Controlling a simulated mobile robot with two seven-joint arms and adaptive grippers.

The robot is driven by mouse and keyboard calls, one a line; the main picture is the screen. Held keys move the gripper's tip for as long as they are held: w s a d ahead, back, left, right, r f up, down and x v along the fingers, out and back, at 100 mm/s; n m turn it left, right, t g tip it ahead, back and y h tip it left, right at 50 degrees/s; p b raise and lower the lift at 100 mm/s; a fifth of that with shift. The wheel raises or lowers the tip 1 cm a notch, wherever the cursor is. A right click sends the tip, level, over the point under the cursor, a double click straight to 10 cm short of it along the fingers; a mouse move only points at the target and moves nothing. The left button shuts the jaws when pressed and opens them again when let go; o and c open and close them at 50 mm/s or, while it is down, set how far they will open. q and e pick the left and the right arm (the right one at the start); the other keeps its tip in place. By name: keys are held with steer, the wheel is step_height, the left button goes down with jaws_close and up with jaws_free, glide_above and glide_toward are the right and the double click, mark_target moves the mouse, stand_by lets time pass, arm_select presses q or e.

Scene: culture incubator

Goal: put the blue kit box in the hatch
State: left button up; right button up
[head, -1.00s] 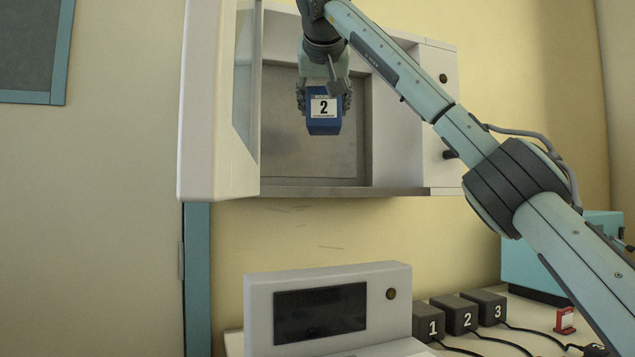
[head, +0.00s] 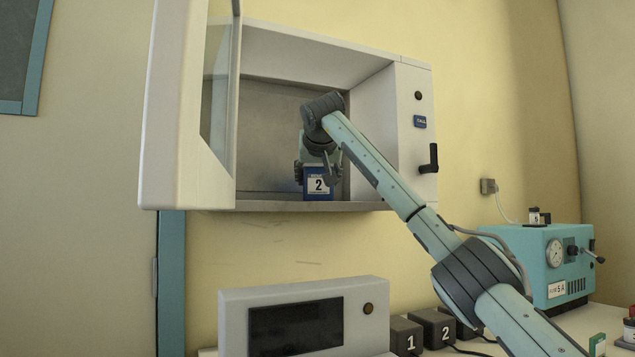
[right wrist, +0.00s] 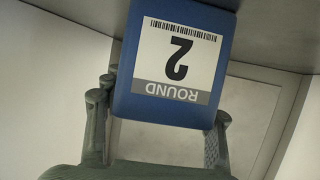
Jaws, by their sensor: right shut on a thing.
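The blue kit box (head: 318,195), with a white label reading 2, is inside the open hatch (head: 270,125), low and close to its floor. I cannot tell whether it touches the floor. My right gripper (head: 319,175) is shut on the box, with a finger on either side. In the right wrist view the box (right wrist: 125,95) fills the upper middle, its label upside down and reading ROUND 2, between the fingers of the right gripper (right wrist: 163,108). The hatch door (head: 185,110) stands open to the left. My left gripper is not in view.
The hatch's right panel has a dark handle (head: 429,159) and a button. Below stand a grey console with a dark screen (head: 295,325), numbered dark blocks (head: 436,328) and a teal machine with a gauge (head: 545,262). The hatch's left interior looks clear.

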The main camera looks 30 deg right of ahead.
steer(key=shift+a, duration=0.1)
steer(key=o, duration=1.3)
steer(key=shift+f, duration=0.1)
steer(key=shift+s+a+r, duration=0.15)
steer(key=shift+s+r, duration=0.05)
steer(key=shift+s, duration=0.1)
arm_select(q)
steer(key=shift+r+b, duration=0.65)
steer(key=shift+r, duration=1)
arm_select(e)
steer(key=shift+v, duration=5.65)
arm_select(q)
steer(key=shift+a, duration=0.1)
